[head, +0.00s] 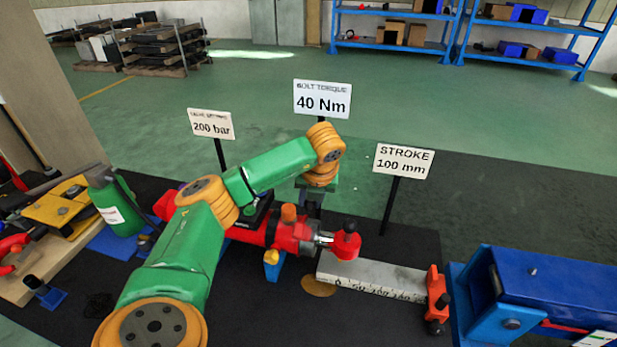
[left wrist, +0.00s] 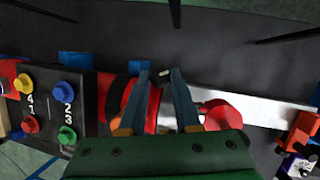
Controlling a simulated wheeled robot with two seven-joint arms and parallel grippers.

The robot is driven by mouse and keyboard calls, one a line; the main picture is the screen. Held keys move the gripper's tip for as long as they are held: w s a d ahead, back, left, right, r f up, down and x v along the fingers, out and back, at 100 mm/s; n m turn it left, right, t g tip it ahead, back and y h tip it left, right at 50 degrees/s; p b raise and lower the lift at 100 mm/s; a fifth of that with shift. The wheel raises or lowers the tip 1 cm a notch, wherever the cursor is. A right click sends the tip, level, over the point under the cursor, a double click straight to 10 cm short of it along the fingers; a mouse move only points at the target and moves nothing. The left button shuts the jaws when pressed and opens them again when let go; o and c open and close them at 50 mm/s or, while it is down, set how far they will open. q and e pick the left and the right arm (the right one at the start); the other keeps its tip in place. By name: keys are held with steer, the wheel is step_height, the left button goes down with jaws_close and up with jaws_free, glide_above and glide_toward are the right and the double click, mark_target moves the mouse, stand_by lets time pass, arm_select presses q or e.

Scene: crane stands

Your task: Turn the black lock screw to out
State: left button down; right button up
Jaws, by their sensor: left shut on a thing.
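My left arm comes in from the left in the head view, and its wrist points down over a red cylinder (head: 308,237). My left gripper (head: 313,205) is mostly hidden behind the wrist there. In the left wrist view its two blue-grey fingers (left wrist: 161,75) reach over the red cylinder body (left wrist: 120,92), closed on a small dark piece between the tips. The piece is at the place of the black lock screw (left wrist: 163,76), mostly hidden, and its turn position cannot be told. My right gripper is in neither view.
A red knob (head: 346,242) on a rod and a pale ruler (head: 375,280) lie right of the cylinder. A blue machine (head: 545,290) stands at right. Signs rise behind, including the stroke sign (head: 403,161). A black block (left wrist: 48,108) carries coloured numbered buttons.

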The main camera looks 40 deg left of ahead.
arm_select(q)
steer(key=shift+w+d+n+g+y, duration=0.15)
steer(key=shift+n+g+y, duration=0.6)
steer(key=shift+n, duration=0.35)
steer(key=shift+w+d+f+n+g+y+b, duration=0.1)
steer(key=shift+n+g+y+b, duration=0.1)
steer(key=shift+n+g+y, duration=0.35)
steer(key=shift+w+n+g+y+b, duration=0.1)
steer(key=shift+n+g+y+b, duration=0.1)
steer(key=shift+n+g, duration=0.6)
steer(key=shift+n, duration=0.25)
steer(key=c, duration=0.6)
jaws_free()
steer(key=v, duration=0.7)
